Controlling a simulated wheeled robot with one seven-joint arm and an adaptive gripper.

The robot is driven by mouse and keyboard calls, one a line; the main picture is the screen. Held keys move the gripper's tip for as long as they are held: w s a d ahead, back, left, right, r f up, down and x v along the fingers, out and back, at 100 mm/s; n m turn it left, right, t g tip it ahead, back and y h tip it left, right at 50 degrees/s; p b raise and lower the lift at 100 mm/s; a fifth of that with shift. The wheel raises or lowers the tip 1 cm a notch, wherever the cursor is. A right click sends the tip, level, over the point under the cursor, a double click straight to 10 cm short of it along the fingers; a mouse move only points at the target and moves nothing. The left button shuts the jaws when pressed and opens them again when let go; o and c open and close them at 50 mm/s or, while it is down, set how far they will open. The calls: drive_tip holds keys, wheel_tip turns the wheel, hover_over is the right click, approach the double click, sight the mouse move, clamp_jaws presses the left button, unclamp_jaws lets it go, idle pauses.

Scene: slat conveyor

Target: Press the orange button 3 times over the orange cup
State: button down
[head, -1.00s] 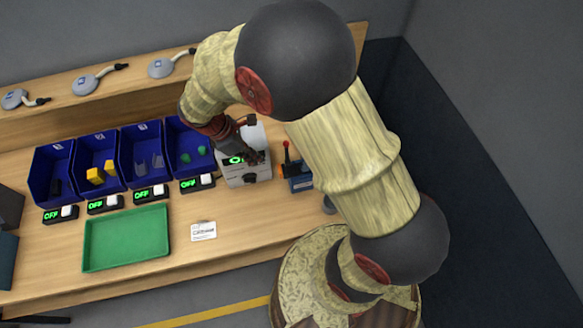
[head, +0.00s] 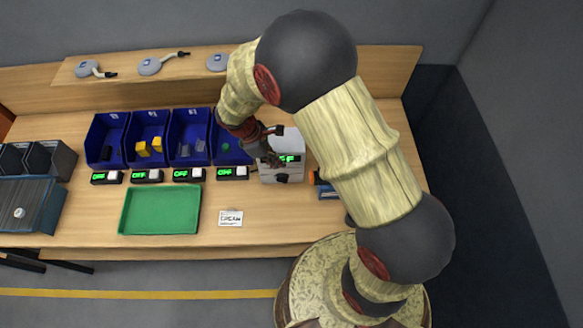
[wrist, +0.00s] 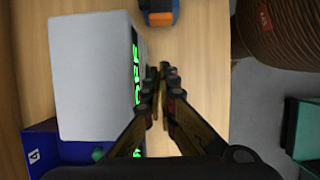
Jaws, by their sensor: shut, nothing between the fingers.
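I cannot make out an orange button or an orange cup in either view. My gripper (head: 272,161) is shut and empty, over the left front part of a white box (head: 290,148) with a green lit display. In the wrist view the closed fingers (wrist: 160,70) are just right of the white box (wrist: 90,75) and its display, with no contact visible. A blue and orange object (wrist: 160,10) is at the top of the wrist view. In the head view, it is partly hidden behind my arm (head: 327,190).
Several blue bins (head: 105,135) stand left of the box, with small OFF switch units (head: 147,176) in front. A green tray (head: 160,209) and a white card (head: 230,218) lie nearer the front edge. Grey containers (head: 38,160) are at far left. Bench around the card is clear.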

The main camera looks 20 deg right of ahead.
drive_tip(key=s+d+f+p, duration=0.2)
drive_tip(key=d+f, duration=0.5)
drive_tip(key=f, duration=0.1)
drive_tip(key=shift+s+f, duration=0.25)
drive_tip(key=shift+f, duration=0.15)
drive_tip(key=shift+d, duration=0.15)
